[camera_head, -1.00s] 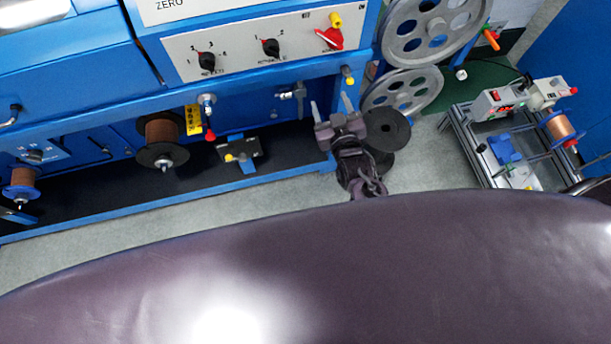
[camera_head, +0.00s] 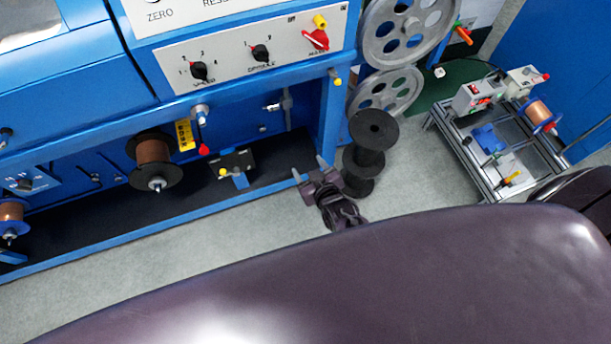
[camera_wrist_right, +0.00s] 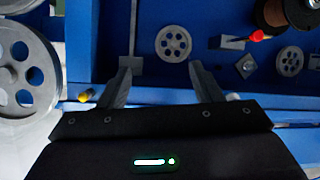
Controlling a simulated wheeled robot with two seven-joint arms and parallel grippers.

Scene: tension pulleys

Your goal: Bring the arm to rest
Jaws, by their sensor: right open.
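My right gripper (camera_head: 308,168) shows in the head view, low in front of the blue machine's lower right corner. Its two fingers are apart with nothing between them. In the wrist view the open right gripper (camera_wrist_right: 163,68) points at the machine's blue front, with a small grey pulley (camera_wrist_right: 173,44) beyond the gap between the fingers. My left gripper is not in view.
The blue machine (camera_head: 95,105) fills the left and back. Black spools (camera_head: 373,132) stand on the floor close to the right of my gripper. Large grey pulleys (camera_head: 405,25) are behind them. A metal-framed bench unit (camera_head: 500,125) stands at the right. Grey floor lies between.

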